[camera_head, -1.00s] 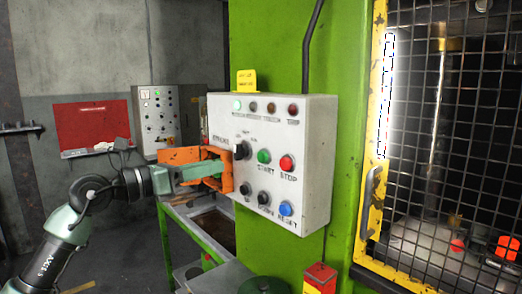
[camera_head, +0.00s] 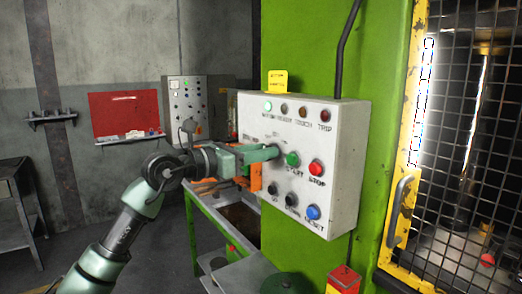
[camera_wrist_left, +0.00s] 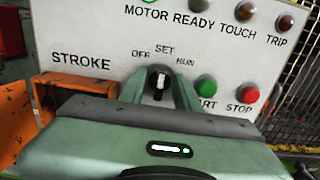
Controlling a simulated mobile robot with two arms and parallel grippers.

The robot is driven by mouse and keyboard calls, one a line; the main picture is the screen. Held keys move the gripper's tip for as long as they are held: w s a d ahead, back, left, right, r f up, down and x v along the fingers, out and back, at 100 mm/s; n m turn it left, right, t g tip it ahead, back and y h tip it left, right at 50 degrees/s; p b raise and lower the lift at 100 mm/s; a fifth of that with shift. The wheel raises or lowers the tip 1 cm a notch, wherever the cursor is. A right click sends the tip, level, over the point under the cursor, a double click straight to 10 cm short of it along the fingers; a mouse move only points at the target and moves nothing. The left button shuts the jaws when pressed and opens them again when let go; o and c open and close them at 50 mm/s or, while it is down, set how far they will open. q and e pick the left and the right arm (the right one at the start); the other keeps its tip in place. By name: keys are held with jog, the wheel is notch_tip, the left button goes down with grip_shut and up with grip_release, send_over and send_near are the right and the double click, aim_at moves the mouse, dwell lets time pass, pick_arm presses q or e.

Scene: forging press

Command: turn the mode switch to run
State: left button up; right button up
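The mode switch (camera_wrist_left: 159,82) is a dark knob with a white mark on the pale control panel (camera_head: 340,160). It sits under the labels OFF, SET and RUN. Its white mark stands about upright, in line with SET. In the head view the knob (camera_head: 273,148) is partly covered by my left gripper (camera_head: 272,153), which reaches it from the left. In the left wrist view the two green fingers (camera_wrist_left: 160,90) stand on either side of the knob and look open; contact is not clear. My right gripper is out of view.
The green START button (camera_head: 292,159) and red STOP button (camera_head: 316,168) lie close right of the switch. An orange box (camera_head: 256,178) is left of the panel. A mesh gate (camera_head: 460,150) stands at right.

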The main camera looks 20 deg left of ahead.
pick_arm(q)
grip_shut()
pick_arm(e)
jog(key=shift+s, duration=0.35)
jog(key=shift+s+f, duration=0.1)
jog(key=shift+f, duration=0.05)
pick_arm(q)
jog(key=m+b, duration=0.2)
jog(key=m, duration=0.1)
jog(key=m+b, duration=0.2)
jog(key=m, duration=0.1)
jog(key=m+b, duration=0.2)
jog(key=m, duration=0.1)
jog(key=shift+s+d+f+b, duration=0.1)
jog(key=shift+s+d+b, duration=0.1)
jog(key=shift+d+b, duration=0.1)
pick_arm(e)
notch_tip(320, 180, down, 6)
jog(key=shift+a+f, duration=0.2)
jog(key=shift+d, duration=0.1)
pick_arm(q)
grip_release()
